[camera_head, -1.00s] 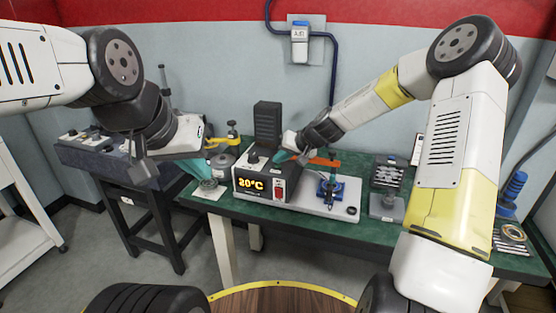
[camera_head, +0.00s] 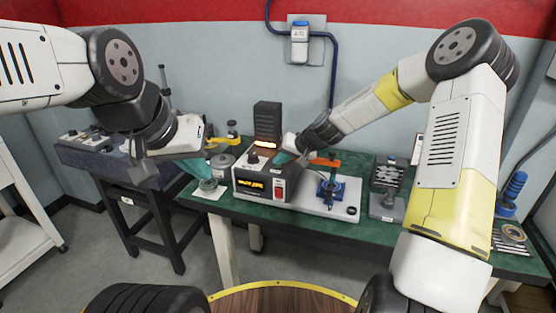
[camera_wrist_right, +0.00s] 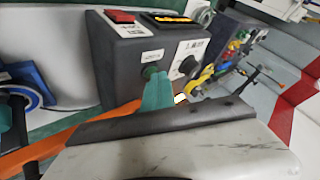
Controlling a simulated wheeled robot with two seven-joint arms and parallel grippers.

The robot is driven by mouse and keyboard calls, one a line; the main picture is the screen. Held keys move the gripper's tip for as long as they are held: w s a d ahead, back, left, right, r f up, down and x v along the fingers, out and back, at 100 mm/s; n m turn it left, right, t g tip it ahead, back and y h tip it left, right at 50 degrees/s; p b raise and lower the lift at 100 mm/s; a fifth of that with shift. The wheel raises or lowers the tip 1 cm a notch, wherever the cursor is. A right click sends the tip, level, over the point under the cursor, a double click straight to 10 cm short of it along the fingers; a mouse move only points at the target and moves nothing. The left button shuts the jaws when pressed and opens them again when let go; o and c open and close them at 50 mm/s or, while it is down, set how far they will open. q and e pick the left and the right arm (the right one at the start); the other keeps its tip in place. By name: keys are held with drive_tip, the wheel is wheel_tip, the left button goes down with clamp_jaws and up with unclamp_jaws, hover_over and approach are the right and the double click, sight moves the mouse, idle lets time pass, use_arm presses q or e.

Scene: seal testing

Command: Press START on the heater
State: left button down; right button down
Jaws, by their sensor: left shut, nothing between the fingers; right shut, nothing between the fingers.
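The heater (camera_head: 262,187) is a dark box on the green bench, with an orange-lit display and a red switch (camera_head: 279,188). A dark finned block (camera_head: 267,122) stands behind it, with an orange glow near its base. My right gripper (camera_head: 283,158) is shut and empty at the heater's top. In the right wrist view its teal fingertips (camera_wrist_right: 155,84) are at a round green button (camera_wrist_right: 150,72), apparently touching it. A black knob (camera_wrist_right: 188,66) sits beside the button. My left gripper (camera_head: 203,172) is shut and empty, left of the heater.
A blue clamp fixture (camera_head: 331,189) with an orange lever (camera_head: 323,162) stands on a white base plate right of the heater. A metal can (camera_head: 221,163) stands behind my left gripper. Floor shows left of the bench.

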sight(280, 167)
drive_tip(key=shift+r, duration=0.75)
drive_tip(key=shift+r, duration=2.55)
